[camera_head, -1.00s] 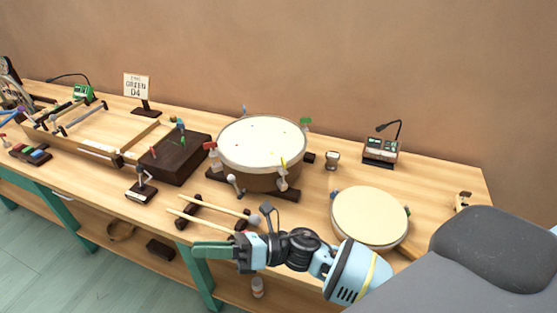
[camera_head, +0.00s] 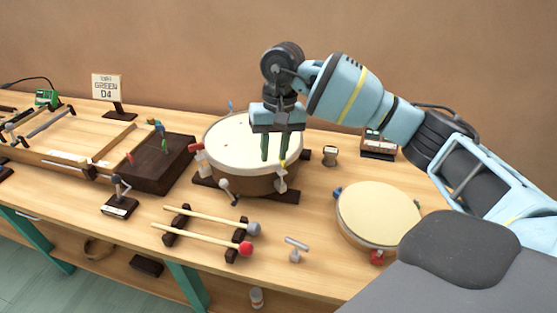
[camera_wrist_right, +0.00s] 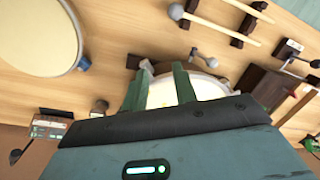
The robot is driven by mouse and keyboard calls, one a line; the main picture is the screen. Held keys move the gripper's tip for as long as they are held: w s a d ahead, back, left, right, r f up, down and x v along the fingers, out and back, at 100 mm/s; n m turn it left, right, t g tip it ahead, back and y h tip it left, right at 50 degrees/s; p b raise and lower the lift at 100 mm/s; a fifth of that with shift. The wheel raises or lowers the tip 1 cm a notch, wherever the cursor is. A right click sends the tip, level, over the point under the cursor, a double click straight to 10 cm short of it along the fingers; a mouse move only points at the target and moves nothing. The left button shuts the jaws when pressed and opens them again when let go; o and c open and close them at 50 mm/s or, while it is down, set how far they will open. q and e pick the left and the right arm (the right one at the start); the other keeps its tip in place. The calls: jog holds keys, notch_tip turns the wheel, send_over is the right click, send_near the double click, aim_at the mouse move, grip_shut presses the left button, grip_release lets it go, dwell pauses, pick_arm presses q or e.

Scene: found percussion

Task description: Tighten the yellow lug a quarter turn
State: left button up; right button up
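The big drum (camera_head: 225,143) with a pale head stands on a dark base, with coloured lugs around its rim. The yellow lug (camera_head: 283,164) is at the front right of the rim, above a pale bracket. My right gripper (camera_head: 273,158) points down over the drum's front right part, its green fingers apart and empty. One fingertip overlaps the yellow lug in the head view; I cannot tell whether they touch. In the right wrist view my right gripper (camera_wrist_right: 158,82) straddles part of the drum's rim, and the fingers hide much of it. My left gripper is out of view.
A T-handled key (camera_head: 296,246) stands on the front of the table. Two mallets (camera_head: 205,228) lie on dark rests. A smaller drum (camera_head: 378,213) is at the right, and a dark box (camera_head: 160,165) at the left. A small cup (camera_head: 330,155) stands right of the big drum.

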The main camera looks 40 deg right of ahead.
aim_at(285, 164)
jog(key=shift+h, duration=0.7)
jog(key=d, duration=0.1)
jog(key=d+r, duration=0.2)
jog(key=shift+w+d+r, duration=0.2)
jog(key=shift+w+d, duration=0.1)
jog(key=shift+w, duration=0.05)
jog(key=shift+f, duration=3.9)
jog(key=shift+c, duration=0.5)
grip_shut()
